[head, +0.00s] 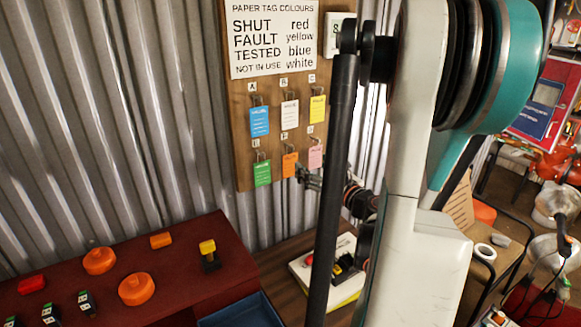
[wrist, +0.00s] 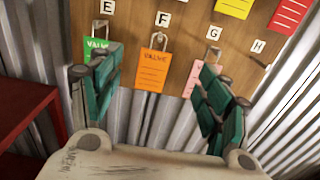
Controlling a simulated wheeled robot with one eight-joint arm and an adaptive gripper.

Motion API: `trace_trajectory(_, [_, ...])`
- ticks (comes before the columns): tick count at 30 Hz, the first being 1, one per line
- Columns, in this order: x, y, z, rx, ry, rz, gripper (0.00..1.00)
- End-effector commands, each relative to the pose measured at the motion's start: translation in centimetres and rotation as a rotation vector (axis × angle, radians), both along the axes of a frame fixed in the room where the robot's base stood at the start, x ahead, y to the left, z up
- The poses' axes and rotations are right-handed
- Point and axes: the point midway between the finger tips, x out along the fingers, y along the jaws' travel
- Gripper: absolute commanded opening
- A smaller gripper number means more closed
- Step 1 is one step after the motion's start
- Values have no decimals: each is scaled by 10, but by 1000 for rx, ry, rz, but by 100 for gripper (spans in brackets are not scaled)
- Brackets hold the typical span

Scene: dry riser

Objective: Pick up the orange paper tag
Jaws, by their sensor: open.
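The orange paper tag (head: 289,166) hangs in the lower row of a wooden board in the head view, between a green tag and a pink tag. In the wrist view the orange tag (wrist: 153,69) hangs from a hook under the letter F, with "VALVE" printed on it. My gripper (wrist: 158,77) is open, its two teal fingers pointing up toward the board, one on each side of the orange tag. No contact with the tag shows. In the head view my gripper (head: 308,178) is partly hidden behind my arm, close to the board's lower edge.
The green tag (wrist: 97,48) and pink tag (wrist: 203,75) hang close beside, partly behind my fingers. Blue (head: 260,121), white (head: 290,115) and yellow (head: 317,109) tags hang above. A dark red bench (head: 200,283) stands lower left. Corrugated metal wall (head: 120,120) lies behind.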

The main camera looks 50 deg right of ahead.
Motion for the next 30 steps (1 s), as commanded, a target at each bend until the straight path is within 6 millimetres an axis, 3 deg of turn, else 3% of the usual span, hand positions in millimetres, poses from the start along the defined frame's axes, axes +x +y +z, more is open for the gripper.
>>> trace_trajectory(9, [57,-16,-1,-2,2,4,70])
trace_trajectory(17, [76,-22,0,-3,2,2,70])
trace_trajectory(30, [122,-36,2,-3,2,2,70])
